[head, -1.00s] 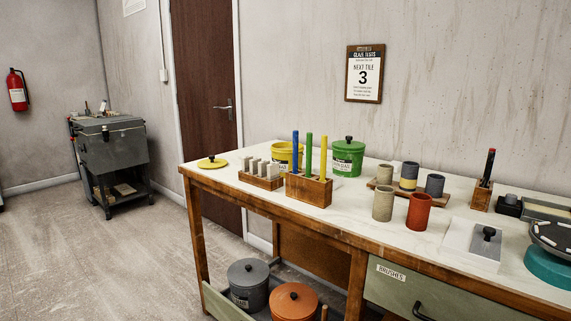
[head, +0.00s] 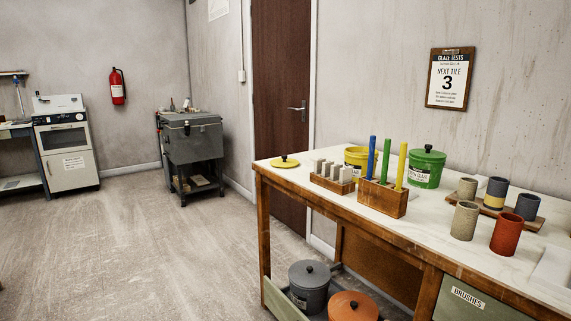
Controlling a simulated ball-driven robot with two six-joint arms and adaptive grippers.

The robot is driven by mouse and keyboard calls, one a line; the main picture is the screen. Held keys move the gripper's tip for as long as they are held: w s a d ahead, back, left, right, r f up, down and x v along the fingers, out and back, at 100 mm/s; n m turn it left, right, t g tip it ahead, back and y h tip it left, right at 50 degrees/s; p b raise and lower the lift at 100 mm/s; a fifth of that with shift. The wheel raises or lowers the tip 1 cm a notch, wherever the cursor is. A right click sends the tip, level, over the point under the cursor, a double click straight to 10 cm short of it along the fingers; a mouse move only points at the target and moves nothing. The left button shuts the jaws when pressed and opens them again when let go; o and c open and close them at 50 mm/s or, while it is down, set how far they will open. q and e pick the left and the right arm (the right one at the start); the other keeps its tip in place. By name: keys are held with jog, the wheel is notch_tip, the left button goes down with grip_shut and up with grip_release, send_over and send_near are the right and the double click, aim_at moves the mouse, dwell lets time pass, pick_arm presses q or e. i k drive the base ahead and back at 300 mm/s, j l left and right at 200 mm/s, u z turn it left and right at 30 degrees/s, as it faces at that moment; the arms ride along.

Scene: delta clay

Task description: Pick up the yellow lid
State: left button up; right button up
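The yellow lid (head: 285,162) is a flat disc with a dark knob. It lies at the far left corner of the white-topped workbench (head: 375,213), close to the edge. The yellow tub (head: 355,155) stands to its right, open at the top, partly behind wooden holders. Neither of my grippers shows in the head view.
A wooden block of small tiles (head: 332,177) and a wooden holder with blue, green and yellow sticks (head: 383,197) stand right of the lid. A green lidded tub (head: 426,167) and several cups are further right. Open floor (head: 150,240) lies left of the bench.

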aim_at(284, 162)
jog(key=i+j+z, duration=0.1)
jog(key=z, duration=0.7)
jog(key=i+j+z, duration=0.25)
jog(key=j+z, duration=0.3)
jog(key=j, duration=0.15)
jog(key=i+j+z, duration=0.1)
jog(key=j+z, duration=0.15)
jog(key=j, duration=0.15)
jog(key=j+z, duration=0.3)
jog(key=i+j, duration=0.05)
jog(key=j, duration=0.05)
